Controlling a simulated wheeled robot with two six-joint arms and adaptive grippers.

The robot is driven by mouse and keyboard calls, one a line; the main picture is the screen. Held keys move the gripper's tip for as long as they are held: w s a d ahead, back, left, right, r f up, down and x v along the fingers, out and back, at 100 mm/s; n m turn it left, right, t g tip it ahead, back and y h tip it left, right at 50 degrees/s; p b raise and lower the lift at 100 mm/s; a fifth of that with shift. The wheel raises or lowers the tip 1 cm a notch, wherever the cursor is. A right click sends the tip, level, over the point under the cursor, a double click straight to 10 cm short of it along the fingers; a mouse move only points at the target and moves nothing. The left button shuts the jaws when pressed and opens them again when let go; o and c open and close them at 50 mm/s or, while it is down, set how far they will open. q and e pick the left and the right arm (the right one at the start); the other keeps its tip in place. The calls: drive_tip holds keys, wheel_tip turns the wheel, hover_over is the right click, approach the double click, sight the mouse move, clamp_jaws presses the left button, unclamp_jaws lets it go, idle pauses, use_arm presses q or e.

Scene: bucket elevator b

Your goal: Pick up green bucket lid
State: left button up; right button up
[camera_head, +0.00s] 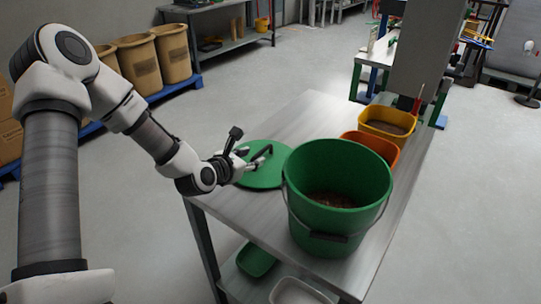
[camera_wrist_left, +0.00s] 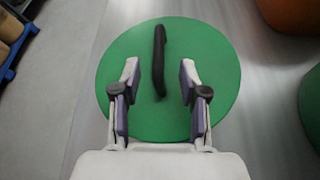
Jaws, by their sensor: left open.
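The green bucket lid (camera_head: 262,178) lies flat on the metal table, left of the green bucket (camera_head: 337,190). In the left wrist view the round lid (camera_wrist_left: 215,60) fills the middle, with a black handle (camera_wrist_left: 159,55) across it. My left gripper (camera_head: 262,155) is over the lid; its open fingers (camera_wrist_left: 157,85) sit on either side of the handle's near end in the wrist view. The bucket is open, upright and holds brown material. The right gripper does not show.
A yellow container (camera_head: 388,122) and an orange container (camera_head: 372,143) stand behind the bucket on the table (camera_head: 308,112). A lower shelf holds a green tray (camera_head: 256,260) and a white tray (camera_head: 297,291).

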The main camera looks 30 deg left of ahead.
sight(258, 154)
use_arm(q)
drive_tip(key=shift+w+f, duration=0.2)
drive_tip(key=shift+w, duration=0.4)
drive_tip(key=p+x, duration=0.1)
drive_tip(key=x, duration=0.4)
drive_tip(key=shift+s+r, duration=0.1)
drive_tip(key=shift+s, duration=0.05)
drive_tip(key=shift+c, duration=0.6)
clamp_jaws()
